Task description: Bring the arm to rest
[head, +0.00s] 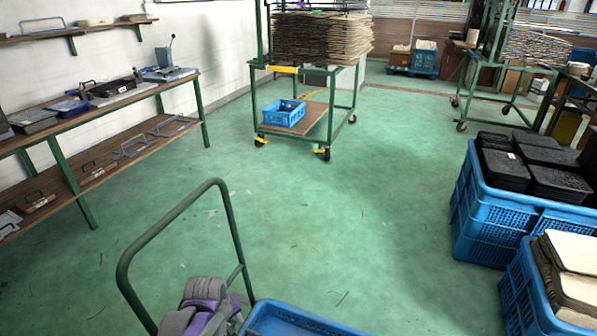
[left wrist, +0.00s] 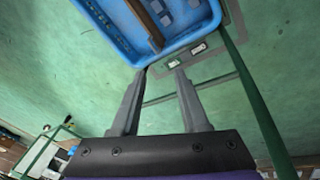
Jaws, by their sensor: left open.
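My left arm, purple and grey, shows at the bottom of the head view with its gripper (head: 207,315) beside a green tubular frame; the fingertips are hard to make out there. In the left wrist view the two grey fingers of the left gripper (left wrist: 160,74) stand apart with nothing between them. A blue tray (left wrist: 112,32) lies beyond the fingertips, holding a brown strip and some small grey-blue pieces. The tray's rim (head: 300,318) also shows at the bottom of the head view, just right of the gripper. My right gripper is not in view.
The green tubular frame (head: 232,225) rises close around my left arm. Blue crates (head: 490,222) with black panels stand at right. A wooden-topped bench (head: 95,105) runs along the left wall. A wheeled cart (head: 318,122) stands ahead. The green floor between is clear.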

